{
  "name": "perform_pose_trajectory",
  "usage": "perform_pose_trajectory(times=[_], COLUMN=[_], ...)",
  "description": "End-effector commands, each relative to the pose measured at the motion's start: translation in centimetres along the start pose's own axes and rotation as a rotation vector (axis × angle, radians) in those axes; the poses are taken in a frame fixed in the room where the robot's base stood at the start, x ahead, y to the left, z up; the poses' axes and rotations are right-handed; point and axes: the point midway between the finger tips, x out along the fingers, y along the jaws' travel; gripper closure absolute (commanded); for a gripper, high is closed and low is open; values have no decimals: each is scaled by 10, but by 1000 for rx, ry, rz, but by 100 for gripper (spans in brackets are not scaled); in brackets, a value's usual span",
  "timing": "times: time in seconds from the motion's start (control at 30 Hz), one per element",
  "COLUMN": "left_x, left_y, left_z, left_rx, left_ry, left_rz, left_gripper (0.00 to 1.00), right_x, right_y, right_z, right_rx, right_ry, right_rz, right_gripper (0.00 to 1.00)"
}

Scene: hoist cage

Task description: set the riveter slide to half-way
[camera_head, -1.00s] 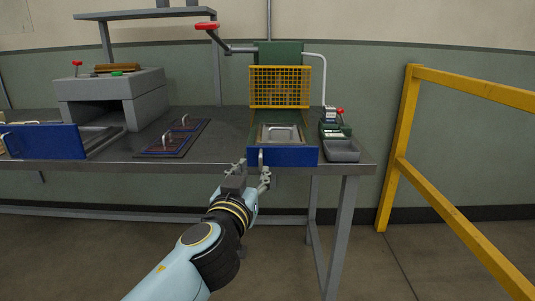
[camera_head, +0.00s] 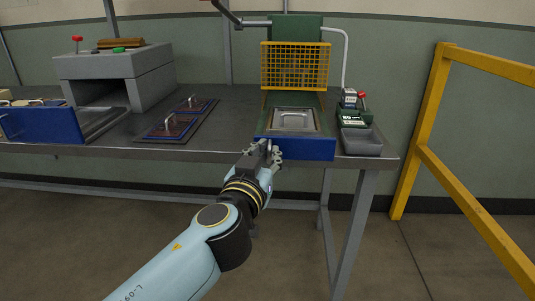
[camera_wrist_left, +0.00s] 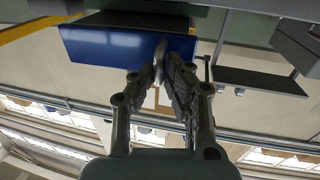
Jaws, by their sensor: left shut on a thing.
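The riveter slide shows its blue front (camera_head: 300,150) at the table's front edge, below and in front of the yellow mesh guard (camera_head: 295,66). It is drawn out, with a metal tray (camera_head: 296,121) lying in its green frame. My left gripper (camera_head: 268,150) is at the left part of the blue front, shut on the slide's handle. In the left wrist view the fingers (camera_wrist_left: 160,82) close around the pale upright handle (camera_wrist_left: 160,58) on the blue front (camera_wrist_left: 115,47). The fingers partly hide the handle. My right gripper is out of view.
A grey bin (camera_head: 361,142) and a small green device (camera_head: 352,117) stand close right of the slide. A flat plate with handles (camera_head: 178,121) and a grey press (camera_head: 113,73) are to the left. A yellow rail (camera_head: 425,130) stands at right.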

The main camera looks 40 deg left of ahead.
Motion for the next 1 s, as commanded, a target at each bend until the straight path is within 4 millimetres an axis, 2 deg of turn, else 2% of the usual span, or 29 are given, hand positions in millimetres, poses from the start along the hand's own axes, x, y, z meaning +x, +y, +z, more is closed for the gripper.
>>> perform_pose_trajectory(times=[0.4,0.5,0.57,0.9,1.0], left_x=[0,7,17,110,127], left_y=[2,1,-1,-19,-22], left_z=[0,0,1,3,2], left_rx=[-1,-2,-2,0,0], left_ry=[0,2,5,4,3], left_rz=[6,7,9,8,8], left_gripper=[100,100,100,100,100], right_x=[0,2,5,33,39], right_y=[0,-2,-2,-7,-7], right_z=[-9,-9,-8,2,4], right_rx=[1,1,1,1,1], right_ry=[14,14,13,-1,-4], right_rz=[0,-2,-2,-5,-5], right_gripper=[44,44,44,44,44])
